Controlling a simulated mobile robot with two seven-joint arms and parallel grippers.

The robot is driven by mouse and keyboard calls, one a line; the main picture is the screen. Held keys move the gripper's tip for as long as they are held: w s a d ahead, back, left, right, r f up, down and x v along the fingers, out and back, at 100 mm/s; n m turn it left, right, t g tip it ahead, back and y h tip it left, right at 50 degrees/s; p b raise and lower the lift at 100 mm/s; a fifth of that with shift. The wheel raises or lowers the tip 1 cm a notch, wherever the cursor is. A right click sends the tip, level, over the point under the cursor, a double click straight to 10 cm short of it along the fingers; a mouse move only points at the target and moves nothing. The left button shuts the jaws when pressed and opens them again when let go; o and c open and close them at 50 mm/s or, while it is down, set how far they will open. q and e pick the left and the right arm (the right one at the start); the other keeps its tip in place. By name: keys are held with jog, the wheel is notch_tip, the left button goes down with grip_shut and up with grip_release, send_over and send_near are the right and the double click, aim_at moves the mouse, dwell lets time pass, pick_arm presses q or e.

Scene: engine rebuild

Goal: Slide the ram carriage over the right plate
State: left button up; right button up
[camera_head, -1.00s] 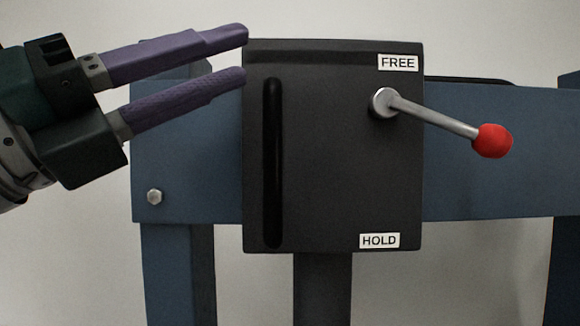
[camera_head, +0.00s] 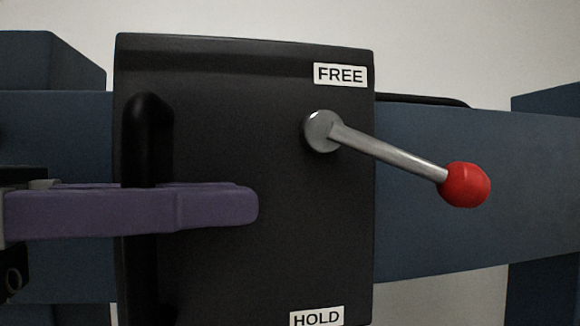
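The ram carriage (camera_head: 240,260) is a dark box plate on a blue crossbeam (camera_head: 440,190). A black vertical bar handle (camera_head: 147,130) stands on its left side. A steel lever (camera_head: 390,155) with a red ball knob (camera_head: 465,185) points right and slightly down, nearer the FREE label (camera_head: 340,75) than the HOLD label (camera_head: 317,317). My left gripper (camera_head: 245,205) lies level across the handle, its purple fingers lined up one behind the other. They hide part of the handle, and I cannot tell whether they are closed on it. My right gripper is not in view. No right plate can be made out.
Blue uprights (camera_head: 50,62) stand at the left, and another blue upright (camera_head: 545,105) stands at the right edge. A thin black edge (camera_head: 430,100) shows above the beam right of the carriage. The beam between carriage and right upright looks clear.

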pick_arm(q)
jog(key=shift+w+d, duration=0.15)
jog(key=shift+d, duration=0.15)
jog(key=shift+a, duration=0.1)
grip_shut()
dwell(1.2)
